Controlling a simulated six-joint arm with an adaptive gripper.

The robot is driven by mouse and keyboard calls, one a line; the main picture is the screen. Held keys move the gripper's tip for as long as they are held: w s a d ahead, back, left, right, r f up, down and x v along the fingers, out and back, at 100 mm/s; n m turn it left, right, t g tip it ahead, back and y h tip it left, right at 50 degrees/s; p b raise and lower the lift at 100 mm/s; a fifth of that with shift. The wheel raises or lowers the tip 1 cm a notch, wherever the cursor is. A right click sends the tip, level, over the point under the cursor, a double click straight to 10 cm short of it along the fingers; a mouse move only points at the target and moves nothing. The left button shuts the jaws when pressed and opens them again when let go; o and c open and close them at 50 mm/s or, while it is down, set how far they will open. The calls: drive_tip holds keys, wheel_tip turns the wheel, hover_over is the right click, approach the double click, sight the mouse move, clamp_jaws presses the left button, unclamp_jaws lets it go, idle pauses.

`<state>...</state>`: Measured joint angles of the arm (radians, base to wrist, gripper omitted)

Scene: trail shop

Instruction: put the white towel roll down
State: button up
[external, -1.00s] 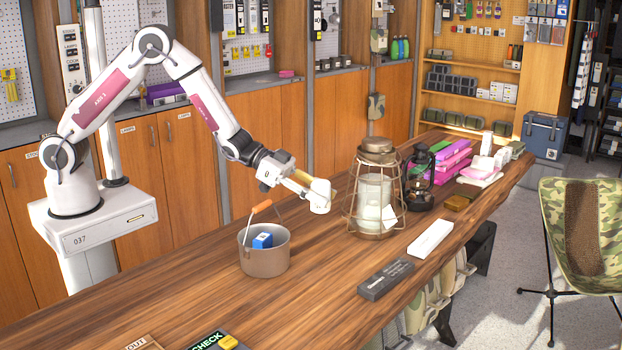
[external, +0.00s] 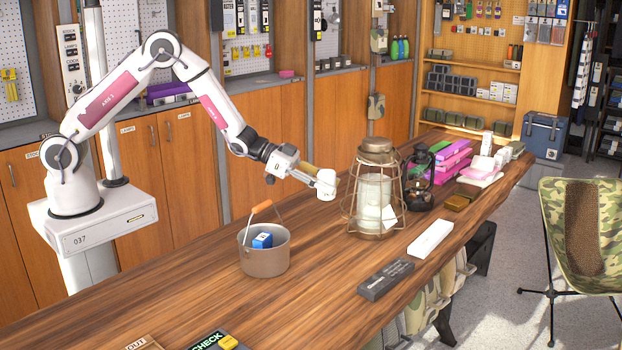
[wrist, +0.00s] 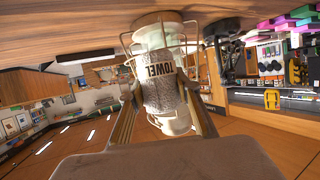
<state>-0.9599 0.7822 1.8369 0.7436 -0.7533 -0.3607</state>
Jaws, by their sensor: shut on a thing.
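The white towel roll (external: 327,184) is held at the end of my arm, just left of the big caged lantern in the external view. In the wrist view the towel roll (wrist: 158,95) shows its dark "TOWEL" lettering and sits between the two fingers. My gripper (external: 315,182) is shut on it; the fingers also show in the wrist view (wrist: 162,108). The roll appears to be above the wooden counter (external: 190,290), with no contact visible. The exact gap to the lantern cannot be told.
The caged lantern (external: 375,147) stands close to the right of the roll, with a black lantern (external: 418,190) behind it. A pot (external: 265,262) holding a blue box (external: 262,240) stands in front. A white box (external: 430,238) and grey box (external: 386,279) lie near the edge. The counter's left front is largely clear.

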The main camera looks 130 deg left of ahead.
drive_tip(key=s+a+n+g+y, duration=0.1)
drive_tip(key=s+a, duration=0.2)
drive_tip(key=a, duration=0.4)
drive_tip(key=s+a+r+n+y, duration=0.1)
drive_tip(key=s+a, duration=0.2)
drive_tip(key=a, duration=0.5)
drive_tip(key=shift+s+r+n+g, duration=0.2)
drive_tip(key=shift+s+n+g, duration=0.2)
drive_tip(key=shift+f+y, duration=0.1)
drive_tip(key=shift+y, duration=0.2)
drive_tip(key=shift+f, duration=3)
drive_tip(key=shift+f, duration=0.1)
drive_tip(key=shift+f, duration=1.8)
drive_tip(key=shift+f, duration=0.15)
drive_tip(key=o, duration=1.2)
drive_tip(key=shift+c, duration=0.2)
